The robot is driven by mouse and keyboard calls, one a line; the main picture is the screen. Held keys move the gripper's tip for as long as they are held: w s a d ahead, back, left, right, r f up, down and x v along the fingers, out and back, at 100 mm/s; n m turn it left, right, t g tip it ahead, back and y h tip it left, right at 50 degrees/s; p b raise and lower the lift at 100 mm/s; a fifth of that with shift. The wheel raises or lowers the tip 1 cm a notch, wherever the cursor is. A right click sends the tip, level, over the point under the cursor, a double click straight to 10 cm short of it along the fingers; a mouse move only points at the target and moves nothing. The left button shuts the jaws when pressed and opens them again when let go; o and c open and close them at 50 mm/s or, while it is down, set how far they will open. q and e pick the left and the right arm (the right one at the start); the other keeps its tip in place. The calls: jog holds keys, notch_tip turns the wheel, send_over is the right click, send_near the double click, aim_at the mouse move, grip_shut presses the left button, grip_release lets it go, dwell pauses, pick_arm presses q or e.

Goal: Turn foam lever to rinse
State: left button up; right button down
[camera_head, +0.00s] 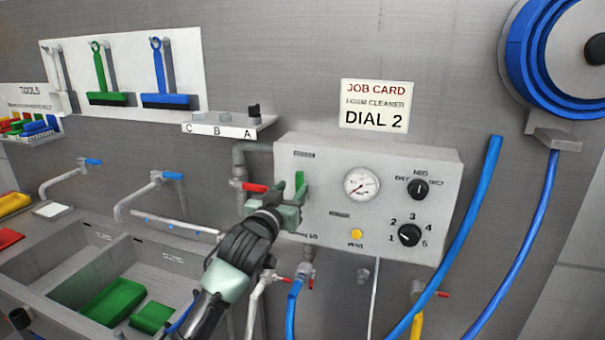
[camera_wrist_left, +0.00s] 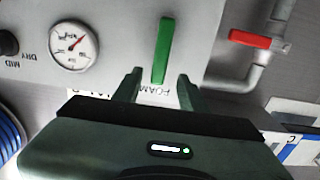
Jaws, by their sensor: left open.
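The green foam lever (camera_head: 299,186) is on the left part of a grey wall panel (camera_head: 325,160). In the left wrist view, which is upside down, the lever (camera_wrist_left: 164,50) stands along the picture's height above a "FOAM" label (camera_wrist_left: 158,89). My left gripper (camera_head: 284,207) is in front of the lever and hides its lower part in the head view. Its two fingers (camera_wrist_left: 158,80) are apart, with the lever's end seen in the gap between the tips. I cannot tell whether they touch it. My right gripper is not in view.
The panel also carries a gauge (camera_head: 361,184), two black knobs (camera_head: 409,235) and a yellow button (camera_head: 357,235). A red-handled valve (camera_head: 256,187) sits on a pipe just left of the lever. Below are sinks (camera_head: 60,262) and hoses; a blue hose (camera_head: 450,235) hangs at right.

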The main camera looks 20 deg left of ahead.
aim_at(298, 182)
pick_arm(q)
jog(key=w, duration=0.1)
jog(key=w+p, duration=0.1)
jog(key=w, duration=0.1)
jog(key=shift+w+d+r+p, duration=0.3)
jog(key=shift+w+d, duration=0.1)
jog(key=shift+w+a+f, duration=0.15)
jog(key=shift+w+f, duration=0.05)
jog(key=shift+w, duration=0.3)
jog(key=shift+w+a+f, duration=0.15)
jog(key=shift+w, duration=0.5)
jog(key=shift+d, duration=0.1)
jog(key=shift+r, duration=0.1)
grip_shut()
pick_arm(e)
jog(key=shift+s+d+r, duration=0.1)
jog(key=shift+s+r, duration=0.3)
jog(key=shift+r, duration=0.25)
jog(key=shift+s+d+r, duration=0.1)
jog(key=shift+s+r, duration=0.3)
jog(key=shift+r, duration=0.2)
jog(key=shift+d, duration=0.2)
